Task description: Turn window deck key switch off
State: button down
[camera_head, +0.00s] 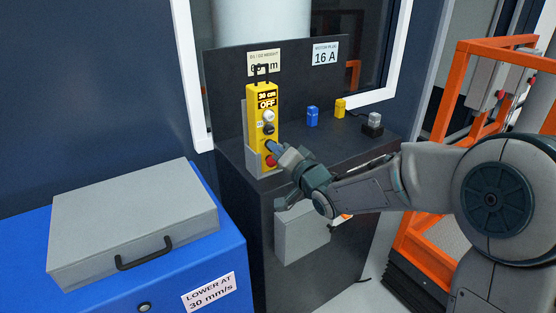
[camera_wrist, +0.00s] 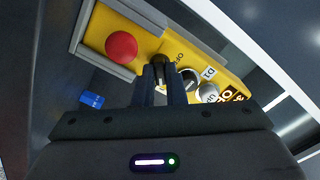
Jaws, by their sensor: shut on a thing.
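A yellow control box (camera_head: 251,125) stands upright in a grey holder at the front left of the dark deck by the window. Below the display are a pale knob, a dark knob and a red button (camera_wrist: 122,47). The dark key switch (camera_wrist: 160,66) sits beside the red button in the wrist view. My gripper (camera_wrist: 164,82) reaches the box from the right, its narrow fingers shut on the key switch. My gripper (camera_head: 277,151) also shows in the head view, partly covering the box's lower front. The key's exact angle is hard to tell.
Blue (camera_head: 312,116), yellow (camera_head: 339,108) and grey-black (camera_head: 372,124) plugs stand on the dark deck (camera_head: 330,142). A blue cabinet (camera_head: 100,290) with a grey case (camera_head: 135,222) is at the left. An orange frame (camera_head: 433,105) stands at the right.

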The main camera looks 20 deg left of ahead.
jog(key=n+b, duration=0.2)
jog(key=n, duration=0.1)
jog(key=n+b, duration=0.2)
jog(key=shift+f+n, duration=0.2)
jog(key=shift+n, duration=0.2)
jog(key=shift+r+n+b, duration=0.15)
jog(key=shift+n+b, duration=1.55)
jog(key=shift+n, duration=0.6)
jog(key=c, duration=1.8)
grip_release()
jog(key=shift+o, duration=0.2)
jog(key=p+v, duration=0.2)
jog(key=v, duration=1.1)
jog(key=shift+s+d, duration=0.25)
jog(key=shift+s, duration=0.05)
